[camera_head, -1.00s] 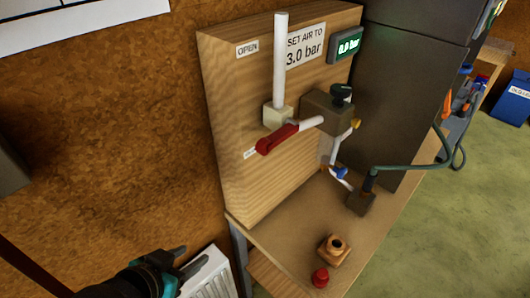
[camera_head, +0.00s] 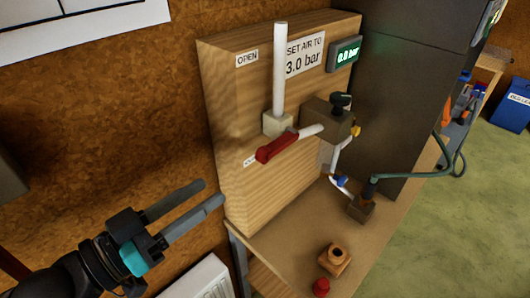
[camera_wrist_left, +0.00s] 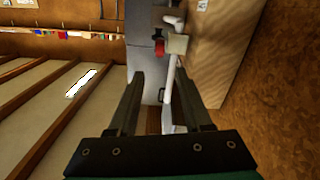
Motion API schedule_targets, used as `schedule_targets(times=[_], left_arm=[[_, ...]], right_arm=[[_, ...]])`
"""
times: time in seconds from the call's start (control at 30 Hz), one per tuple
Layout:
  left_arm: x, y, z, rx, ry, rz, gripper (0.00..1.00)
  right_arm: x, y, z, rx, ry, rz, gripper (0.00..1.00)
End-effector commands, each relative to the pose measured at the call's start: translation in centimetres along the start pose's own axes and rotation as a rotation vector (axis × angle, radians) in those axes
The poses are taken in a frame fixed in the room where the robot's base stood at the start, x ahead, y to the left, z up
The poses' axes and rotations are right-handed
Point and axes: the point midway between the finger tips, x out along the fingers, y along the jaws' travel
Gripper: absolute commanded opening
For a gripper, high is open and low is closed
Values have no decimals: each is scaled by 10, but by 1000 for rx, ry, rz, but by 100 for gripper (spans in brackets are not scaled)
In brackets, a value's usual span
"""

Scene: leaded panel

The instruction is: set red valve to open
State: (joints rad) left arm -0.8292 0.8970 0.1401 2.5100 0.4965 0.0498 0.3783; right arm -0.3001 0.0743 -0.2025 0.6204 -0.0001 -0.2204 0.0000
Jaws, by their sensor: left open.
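The red valve lever (camera_head: 275,147) sits on the white pipework of the wooden panel (camera_head: 225,120). In the head view it slants down to the left, its tip by a small, partly hidden label. An OPEN label (camera_head: 247,58) is higher on the panel. In the left wrist view a red part (camera_wrist_left: 160,47), likely the lever, shows beyond the fingers. My left gripper (camera_head: 213,194) is open and empty, below and left of the lever, apart from it. It also shows in the left wrist view (camera_wrist_left: 167,88). My right gripper is not in view.
A gauge (camera_head: 345,54) reads 0.0 bar beside a SET AIR TO 3.0 bar sign (camera_head: 305,54). A brown fitting (camera_head: 334,259) and a red cap (camera_head: 321,287) stand on the bench (camera_head: 290,235). A dark cabinet (camera_head: 400,100) is behind. A white radiator (camera_head: 205,280) is below my gripper.

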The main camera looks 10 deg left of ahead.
Motion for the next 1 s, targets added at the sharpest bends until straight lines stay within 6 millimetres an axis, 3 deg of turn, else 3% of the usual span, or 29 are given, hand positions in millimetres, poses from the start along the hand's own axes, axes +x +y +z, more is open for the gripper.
schedule_targets(times=[1.0], left_arm=[[77, -1, 2, 2, 3, 0, 50]], right_arm=[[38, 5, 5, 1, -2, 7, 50]])
